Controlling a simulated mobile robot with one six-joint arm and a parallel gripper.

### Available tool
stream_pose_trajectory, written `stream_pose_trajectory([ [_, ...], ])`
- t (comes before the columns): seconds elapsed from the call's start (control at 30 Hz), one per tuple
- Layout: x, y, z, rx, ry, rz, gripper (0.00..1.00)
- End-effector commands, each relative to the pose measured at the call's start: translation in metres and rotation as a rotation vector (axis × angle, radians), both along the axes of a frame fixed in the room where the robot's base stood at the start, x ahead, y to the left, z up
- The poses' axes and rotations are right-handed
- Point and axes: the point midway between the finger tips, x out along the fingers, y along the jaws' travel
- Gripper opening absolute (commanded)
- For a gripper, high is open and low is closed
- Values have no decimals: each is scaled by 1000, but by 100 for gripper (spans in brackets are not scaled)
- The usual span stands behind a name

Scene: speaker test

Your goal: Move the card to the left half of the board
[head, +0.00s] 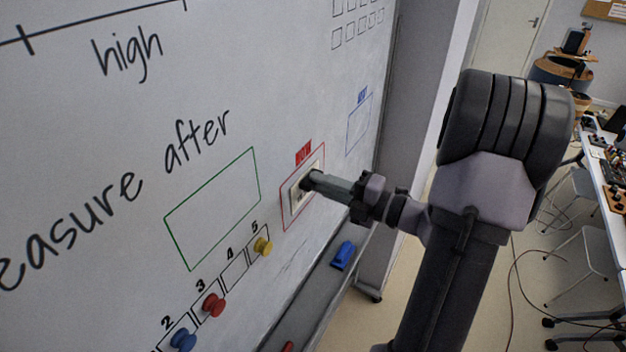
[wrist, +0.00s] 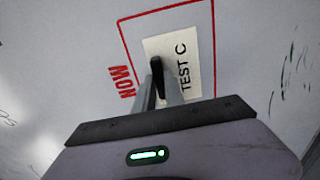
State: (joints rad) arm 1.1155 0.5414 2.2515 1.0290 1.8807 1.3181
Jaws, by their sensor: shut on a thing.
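The card (wrist: 195,48) is cream with "TEST C" on it. It lies against the whiteboard (head: 90,110) inside the red frame marked "NOW", and its left part also shows in the head view (head: 295,201). My gripper (head: 312,181) reaches the card from the right. In the wrist view my gripper (wrist: 160,82) is shut at the card, with a dark piece between the fingertips. The fingers hide part of the card. I cannot tell whether the card touches the board.
An empty green frame (head: 212,208) is left of the red one, and a small blue frame (head: 359,124) is right. Blue, red and yellow magnets (head: 263,246) sit in numbered boxes below. A blue eraser (head: 343,255) lies on the board's ledge (head: 318,300).

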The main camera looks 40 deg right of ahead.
Motion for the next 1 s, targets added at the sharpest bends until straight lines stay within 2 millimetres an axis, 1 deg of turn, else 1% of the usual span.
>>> stream_pose_trajectory([
  [0.17,0,0,4,1,0,0,0],
  [0.37,0,0,1,0,0,-1,0],
  [1.0,-25,-10,1,0,0,-1,0],
])
